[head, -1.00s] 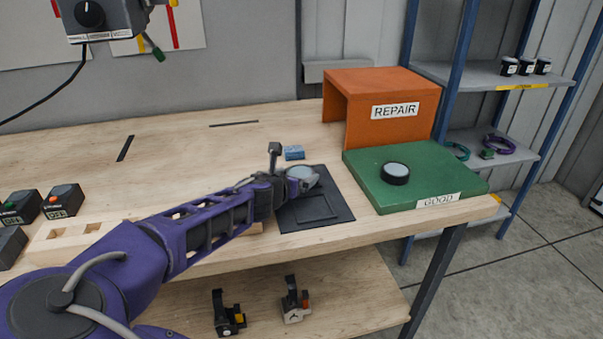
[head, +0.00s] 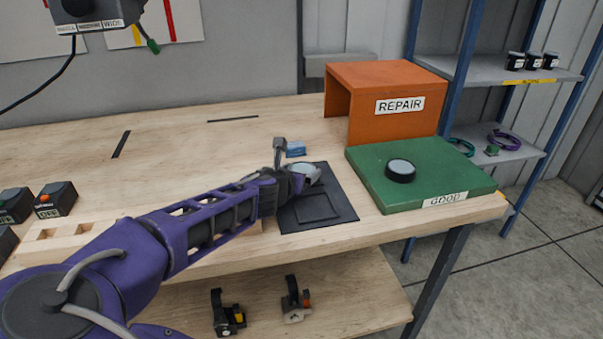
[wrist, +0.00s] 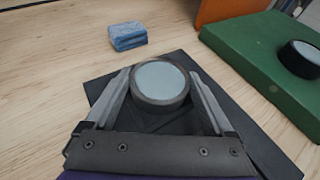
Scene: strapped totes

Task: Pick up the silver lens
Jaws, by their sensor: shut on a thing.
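The silver lens (wrist: 160,84) is a round piece with a grey rim and a pale glass face. In the wrist view it sits between the two fingers of my gripper (wrist: 160,92), which are shut on its sides. In the head view the lens (head: 308,172) shows at the end of my arm, partly hidden by my gripper (head: 300,178). It is over the far part of the black mat (head: 338,212). I cannot tell whether it touches the mat.
A blue sponge-like block (head: 296,149) lies just beyond the mat. To the right is a green GOOD platform (head: 440,178) with a black-rimmed lens (head: 400,171) on it. The orange REPAIR box (head: 385,120) stands behind.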

